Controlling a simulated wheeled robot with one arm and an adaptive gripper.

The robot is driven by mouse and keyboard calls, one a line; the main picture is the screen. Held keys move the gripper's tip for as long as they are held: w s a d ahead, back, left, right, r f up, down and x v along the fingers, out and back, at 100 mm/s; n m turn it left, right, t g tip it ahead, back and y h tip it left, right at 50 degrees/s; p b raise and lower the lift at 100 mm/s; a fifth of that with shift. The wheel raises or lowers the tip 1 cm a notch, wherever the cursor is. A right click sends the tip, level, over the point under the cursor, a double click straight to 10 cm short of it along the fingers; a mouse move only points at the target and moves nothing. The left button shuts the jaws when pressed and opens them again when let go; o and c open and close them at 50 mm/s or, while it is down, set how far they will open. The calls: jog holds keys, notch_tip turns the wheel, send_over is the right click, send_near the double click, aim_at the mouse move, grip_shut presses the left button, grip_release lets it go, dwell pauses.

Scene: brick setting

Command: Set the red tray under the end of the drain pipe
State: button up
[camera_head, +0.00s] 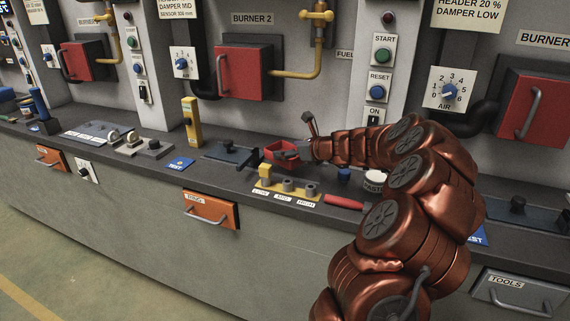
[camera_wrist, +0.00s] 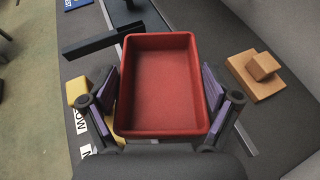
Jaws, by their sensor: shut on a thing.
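The red tray (camera_head: 281,147) is at the end of my arm, over the back of the dark counter. In the wrist view the empty red tray (camera_wrist: 160,85) lies between the purple-padded fingers of my gripper (camera_wrist: 162,100), which are shut on its two sides. In the head view my gripper (camera_head: 300,149) is partly hidden by my arm. I cannot tell whether the tray touches the counter. No pipe end shows clearly over the tray.
A dark flat fixture with a knob (camera_head: 231,153) is left of the tray. A yellow block (camera_head: 265,171) and labelled pegs (camera_head: 287,186) are in front. A red-handled item (camera_head: 343,202) lies at the front edge. A wooden block (camera_wrist: 255,75) is right of the tray in the wrist view.

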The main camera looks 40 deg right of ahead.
jog(key=shift+f, duration=2.3)
jog(key=o, duration=1.3)
jog(key=shift+f, duration=0.1)
jog(key=shift+c, duration=0.2)
jog(key=shift+s, duration=0.1)
jog(key=v, duration=1.2)
